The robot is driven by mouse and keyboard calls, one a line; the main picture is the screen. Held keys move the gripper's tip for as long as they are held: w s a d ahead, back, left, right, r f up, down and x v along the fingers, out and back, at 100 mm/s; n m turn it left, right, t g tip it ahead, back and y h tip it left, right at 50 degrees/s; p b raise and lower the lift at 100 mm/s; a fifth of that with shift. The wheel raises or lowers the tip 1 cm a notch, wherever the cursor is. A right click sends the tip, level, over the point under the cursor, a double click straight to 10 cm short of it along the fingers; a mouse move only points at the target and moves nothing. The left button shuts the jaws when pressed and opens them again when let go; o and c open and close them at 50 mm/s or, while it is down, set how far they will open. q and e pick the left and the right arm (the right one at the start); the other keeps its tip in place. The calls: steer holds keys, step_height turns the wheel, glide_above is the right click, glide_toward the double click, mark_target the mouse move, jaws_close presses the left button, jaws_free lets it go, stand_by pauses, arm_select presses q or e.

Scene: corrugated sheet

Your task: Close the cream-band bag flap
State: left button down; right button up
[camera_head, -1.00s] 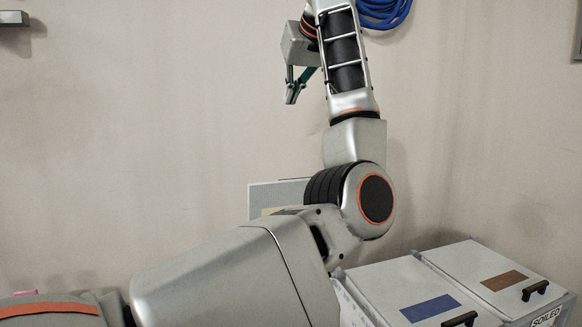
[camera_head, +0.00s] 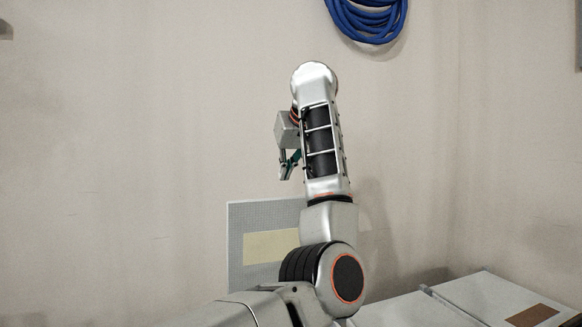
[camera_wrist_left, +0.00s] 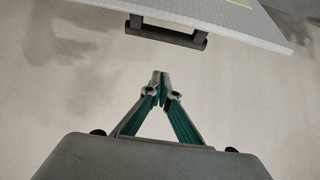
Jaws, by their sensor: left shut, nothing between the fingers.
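The cream-band flap (camera_head: 262,214) stands upright as a grey panel near the back wall in the head view, partly hidden behind my left arm. A pale cream band (camera_head: 268,247) crosses it. The left wrist view shows an edge of the flap (camera_wrist_left: 235,14) at the top, with a dark bar handle (camera_wrist_left: 166,34) on it. My left gripper (camera_head: 287,174) is above the flap in the head view. Its fingertips (camera_wrist_left: 160,76) are shut and empty, apart from the handle. The bag body is hidden. My right gripper is in neither view.
Two closed light lids, one with a brown patch (camera_head: 532,315), are at the lower right. A blue coiled hose (camera_head: 365,15) hangs on the back wall, above my arm. The wall area left of the flap is clear.

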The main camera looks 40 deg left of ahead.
arm_select(q)
steer(key=f, duration=0.4)
steer(key=shift+s+d+f, duration=0.1)
steer(key=shift+d, duration=0.2)
steer(key=shift+s+f, duration=0.1)
steer(key=shift+f, duration=0.15)
